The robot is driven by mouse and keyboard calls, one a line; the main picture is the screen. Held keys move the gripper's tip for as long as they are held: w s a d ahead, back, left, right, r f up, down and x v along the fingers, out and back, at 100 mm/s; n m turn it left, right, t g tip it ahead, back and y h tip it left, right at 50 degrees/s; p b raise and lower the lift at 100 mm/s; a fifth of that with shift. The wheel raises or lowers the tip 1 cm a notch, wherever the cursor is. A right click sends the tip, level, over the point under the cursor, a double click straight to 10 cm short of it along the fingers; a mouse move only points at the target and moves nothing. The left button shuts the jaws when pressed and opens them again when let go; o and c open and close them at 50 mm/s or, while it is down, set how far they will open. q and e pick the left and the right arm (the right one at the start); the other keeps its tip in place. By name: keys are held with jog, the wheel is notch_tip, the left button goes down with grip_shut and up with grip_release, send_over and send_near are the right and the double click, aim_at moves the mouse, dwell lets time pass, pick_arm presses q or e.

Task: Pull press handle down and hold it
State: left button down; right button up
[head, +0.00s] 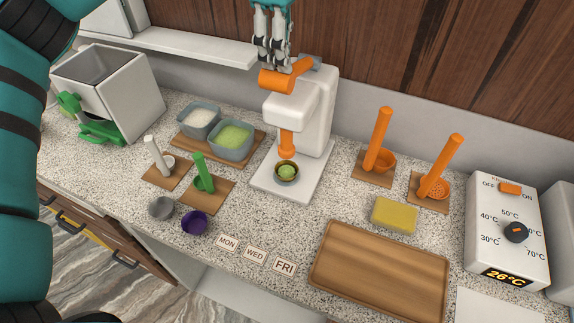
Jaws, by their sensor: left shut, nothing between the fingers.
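The press is a white machine (303,110) on a white base plate at the back of the counter. Its orange handle (284,80) sticks out at the top, lying roughly level with a slight slant. An orange plunger (287,145) reaches down to just above a small dark cup with green filling (287,171). My left gripper (275,66) hangs from the top edge, fingers shut and pointing down, right over the handle. I cannot tell whether the fingertips touch it. My right gripper is not in view.
Two bins (231,140) stand left of the press. Scoops on wooden boards stand on both sides, with orange ones (379,140) at right. A yellow sponge (394,215), wooden tray (380,276) and temperature box (505,232) are at right front. Day tags (255,253) lie near the front edge.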

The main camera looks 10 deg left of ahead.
pick_arm(q)
notch_tip(320, 180, up, 9)
jog(key=p, duration=0.6)
jog(key=shift+s+f, duration=0.2)
jog(key=shift+f, duration=0.1)
